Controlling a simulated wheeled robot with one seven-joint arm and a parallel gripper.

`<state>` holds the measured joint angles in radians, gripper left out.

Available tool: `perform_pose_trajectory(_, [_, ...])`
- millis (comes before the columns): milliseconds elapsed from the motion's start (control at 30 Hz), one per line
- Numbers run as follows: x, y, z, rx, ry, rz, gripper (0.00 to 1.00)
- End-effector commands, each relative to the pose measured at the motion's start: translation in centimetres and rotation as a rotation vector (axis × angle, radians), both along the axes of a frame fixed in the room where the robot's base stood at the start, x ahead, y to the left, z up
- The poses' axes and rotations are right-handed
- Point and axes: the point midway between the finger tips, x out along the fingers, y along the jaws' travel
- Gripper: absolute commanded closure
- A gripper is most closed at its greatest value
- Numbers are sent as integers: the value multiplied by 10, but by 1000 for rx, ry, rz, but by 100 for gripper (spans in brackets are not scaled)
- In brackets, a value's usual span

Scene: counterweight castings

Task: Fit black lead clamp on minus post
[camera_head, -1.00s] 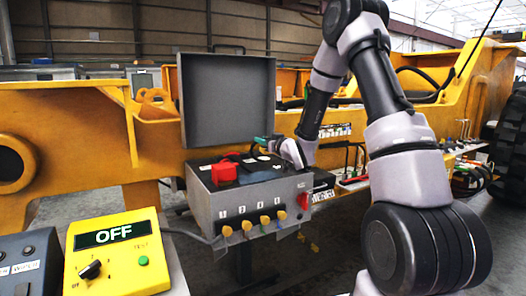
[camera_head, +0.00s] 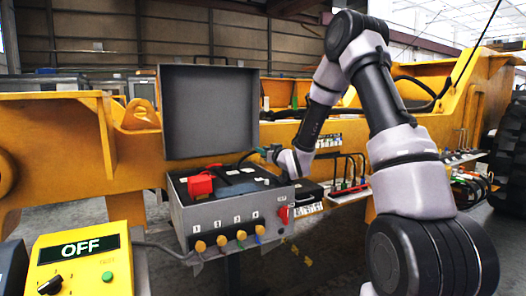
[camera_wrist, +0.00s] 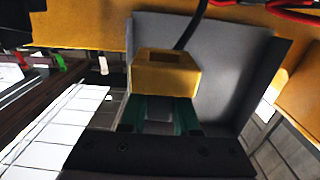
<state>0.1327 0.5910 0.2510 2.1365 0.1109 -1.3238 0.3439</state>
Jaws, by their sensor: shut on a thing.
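My gripper (camera_head: 268,152) is at the back right of the open grey box (camera_head: 222,222). In the wrist view my gripper (camera_wrist: 160,112) has its green-lined fingers shut on a yellowish block, the black lead clamp (camera_wrist: 165,72). A black cable (camera_wrist: 190,28) runs up from the clamp. In the head view the clamp is too small to make out clearly. A red cover (camera_head: 201,184) sits on the left of the dark top inside the box. I cannot make out the minus post. I cannot tell whether the clamp touches anything.
The box's grey lid (camera_head: 209,110) stands open behind it. Several yellow knobs (camera_head: 221,240) and a red switch (camera_head: 283,214) are on its front and right. A yellow meter (camera_head: 85,262) reading OFF is at front left. A rack of tools (camera_head: 345,188) lies to the right.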

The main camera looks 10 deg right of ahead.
Motion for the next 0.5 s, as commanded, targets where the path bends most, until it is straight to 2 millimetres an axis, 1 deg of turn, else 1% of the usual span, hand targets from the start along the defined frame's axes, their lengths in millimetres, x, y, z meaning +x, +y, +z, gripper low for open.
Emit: perform_pose_trajectory(500, [0,0,-44,1,1,0,100])
